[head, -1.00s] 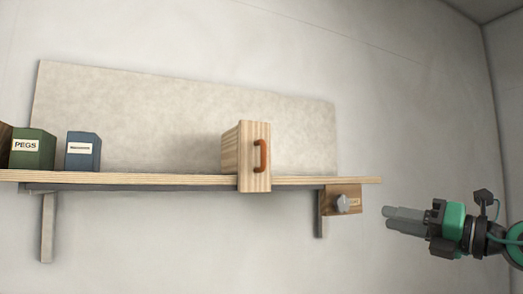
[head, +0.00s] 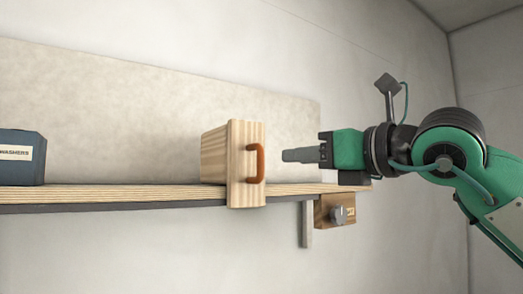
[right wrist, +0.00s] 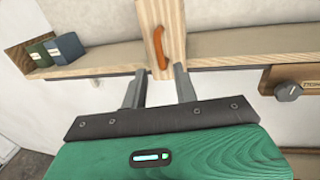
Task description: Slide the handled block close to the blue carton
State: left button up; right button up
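The handled block (head: 216,155) is pale wood with a taller front plate and an orange handle (head: 261,163). It stands on the wooden shelf (head: 120,193), its front plate overlapping the shelf's front edge. The blue carton (head: 22,165), labelled WASHERS, stands far to its left with a wide gap between. My right gripper (head: 284,155) is just right of the handle at about its height. In the right wrist view its fingers (right wrist: 158,86) are spread and empty, with the handle (right wrist: 159,47) beyond them. The blue carton also shows there (right wrist: 67,47). My left gripper is out of view.
A green carton (right wrist: 40,53) stands left of the blue carton in the right wrist view. Below the shelf's right end is a small wooden box with a grey knob (head: 338,214). The shelf between blue carton and block is clear.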

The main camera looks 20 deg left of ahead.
aim_at(261, 172)
jog(key=p+x, duration=0.1)
jog(key=x, duration=0.4)
jog(key=shift+a+r+p, duration=0.1)
jog(key=shift+a+p, duration=0.2)
jog(key=shift+p, duration=0.1)
jog(key=p+x, duration=0.1)
jog(key=x, duration=0.1)
jog(key=shift+w+a, duration=0.1)
jog(key=shift+a, duration=0.15)
jog(key=shift+p+x, duration=0.7)
jog(key=shift+x, duration=0.1)
jog(key=shift+w+a, duration=0.15)
jog(key=shift+f, duration=0.25)
grip_shut()
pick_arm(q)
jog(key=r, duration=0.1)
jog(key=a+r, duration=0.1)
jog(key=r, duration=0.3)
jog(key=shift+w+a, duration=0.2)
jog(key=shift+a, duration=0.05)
